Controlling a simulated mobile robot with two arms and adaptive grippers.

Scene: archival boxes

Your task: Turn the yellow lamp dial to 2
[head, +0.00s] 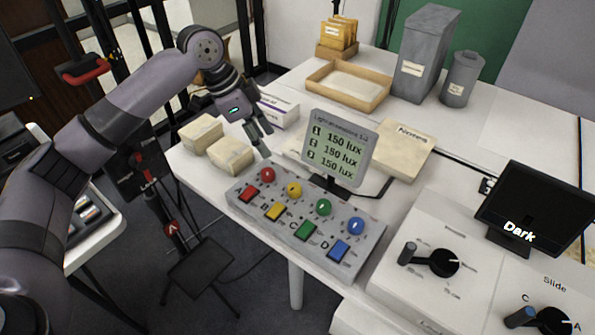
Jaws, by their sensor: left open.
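The yellow lamp dial (294,189) is a round knob on a grey control box (240,196), between a red dial (267,174) and a green dial (323,207). A blue dial (355,226) is at the right end. A yellow square button (275,211) lies in front of the yellow dial. The dial's setting is too small to read. My left gripper (264,142) is open and empty, above and behind the red dial, apart from the yellow dial. My right gripper is not in view.
A lux display (340,147) showing three rows of 150 lux stands behind the dials. Cream blocks (230,156) and a white box (280,110) are near my left gripper. A notes folder (405,150) lies behind the display. A dark screen (535,208) reads "Dark" at right.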

